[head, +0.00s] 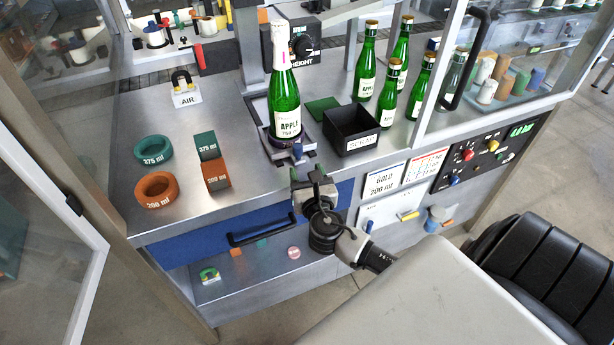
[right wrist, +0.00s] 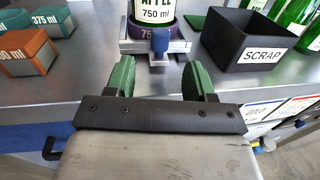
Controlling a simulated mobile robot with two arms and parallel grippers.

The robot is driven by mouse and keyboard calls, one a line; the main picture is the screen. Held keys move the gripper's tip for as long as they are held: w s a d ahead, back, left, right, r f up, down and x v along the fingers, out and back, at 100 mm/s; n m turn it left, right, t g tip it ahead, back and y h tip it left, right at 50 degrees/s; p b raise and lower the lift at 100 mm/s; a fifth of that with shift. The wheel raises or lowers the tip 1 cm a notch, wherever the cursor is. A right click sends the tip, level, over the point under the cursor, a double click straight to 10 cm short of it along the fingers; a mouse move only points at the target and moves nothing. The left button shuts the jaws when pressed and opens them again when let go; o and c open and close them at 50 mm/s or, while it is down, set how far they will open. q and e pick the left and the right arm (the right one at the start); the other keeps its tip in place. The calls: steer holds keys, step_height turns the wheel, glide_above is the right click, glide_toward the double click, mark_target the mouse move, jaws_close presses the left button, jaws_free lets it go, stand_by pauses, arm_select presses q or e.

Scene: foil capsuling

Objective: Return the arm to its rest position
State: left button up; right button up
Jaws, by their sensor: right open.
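My right gripper (head: 313,183) is open and empty in front of the bench's front edge, below the bottle stand. Its two green finger pads show apart in the right wrist view (right wrist: 158,80), with nothing between them. Just beyond them a green bottle (head: 285,90) with a white capped neck stands upright in a purple ring on the stand (head: 306,155). Its label (right wrist: 153,10) reads 750 ml in the right wrist view. A blue knob (right wrist: 160,41) sits at the front of the stand. My left gripper is not in view.
A black SCRAP box (head: 351,130) stands right of the bottle, with several green bottles (head: 366,72) behind it. Orange and green rings (head: 156,190) and blocks (head: 217,175) lie to the left. A glass door (head: 40,200) stands at the left. A drawer handle (head: 262,231) juts from the blue front.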

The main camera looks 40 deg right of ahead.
steer(key=shift+s, duration=0.2)
stand_by(0.4)
